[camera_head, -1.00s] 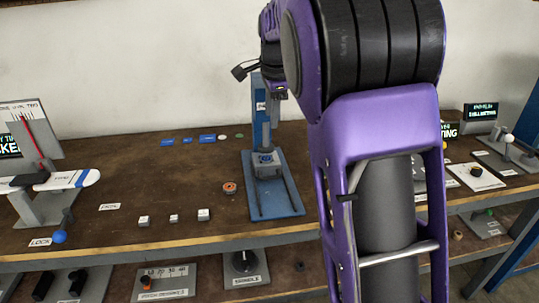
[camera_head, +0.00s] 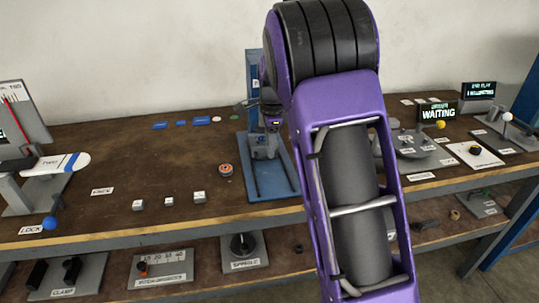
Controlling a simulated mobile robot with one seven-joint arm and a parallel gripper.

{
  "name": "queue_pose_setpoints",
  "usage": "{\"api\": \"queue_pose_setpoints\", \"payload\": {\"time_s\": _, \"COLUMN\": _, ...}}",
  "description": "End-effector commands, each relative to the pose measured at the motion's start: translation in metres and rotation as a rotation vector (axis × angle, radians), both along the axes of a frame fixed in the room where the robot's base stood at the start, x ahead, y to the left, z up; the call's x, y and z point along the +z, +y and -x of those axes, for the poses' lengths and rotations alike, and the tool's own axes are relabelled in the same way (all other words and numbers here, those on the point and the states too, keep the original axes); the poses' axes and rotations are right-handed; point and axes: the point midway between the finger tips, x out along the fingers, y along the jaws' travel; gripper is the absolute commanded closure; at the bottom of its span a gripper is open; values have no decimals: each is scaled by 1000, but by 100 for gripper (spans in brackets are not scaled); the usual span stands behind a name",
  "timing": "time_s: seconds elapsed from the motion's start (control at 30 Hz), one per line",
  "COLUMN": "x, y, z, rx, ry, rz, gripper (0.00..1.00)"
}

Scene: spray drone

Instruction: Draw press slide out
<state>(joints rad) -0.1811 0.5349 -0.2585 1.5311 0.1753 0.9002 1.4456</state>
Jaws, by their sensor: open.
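The blue press (camera_head: 253,75) stands at the middle back of the bench, with a grey-blue block (camera_head: 264,144) low in it on a blue base plate (camera_head: 271,187) with dark rails. I cannot make out the slide's exact position. My gripper (camera_head: 272,128) is in front of the press column, just above the block. Its fingers are small and partly lost against the press, and I cannot tell whether they touch it. My purple arm covers the right side of the press.
A round orange-and-dark part (camera_head: 226,170) lies left of the base plate. Several small metal blocks (camera_head: 199,197) stand near the front edge. A lever with a blue knob (camera_head: 49,223) is at the left. A "WAITING" display (camera_head: 438,113) stands at the right.

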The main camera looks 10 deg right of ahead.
Motion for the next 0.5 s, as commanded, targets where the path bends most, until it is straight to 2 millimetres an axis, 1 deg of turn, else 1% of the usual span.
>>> {"api": "queue_pose_setpoints", "payload": {"time_s": 0.03, "x": -11, "y": 0, "z": -1, "rx": 0, "ry": 3, "rz": 0, "gripper": 55}}
{"api": "queue_pose_setpoints", "payload": {"time_s": 0.2, "x": -28, "y": 0, "z": -5, "rx": 1, "ry": 1, "rz": 1, "gripper": 55}}
{"api": "queue_pose_setpoints", "payload": {"time_s": 0.3, "x": -32, "y": 0, "z": -6, "rx": 1, "ry": 0, "rz": 1, "gripper": 55}}
{"api": "queue_pose_setpoints", "payload": {"time_s": 0.5, "x": -33, "y": 0, "z": -7, "rx": 1, "ry": -1, "rz": 0, "gripper": 55}}
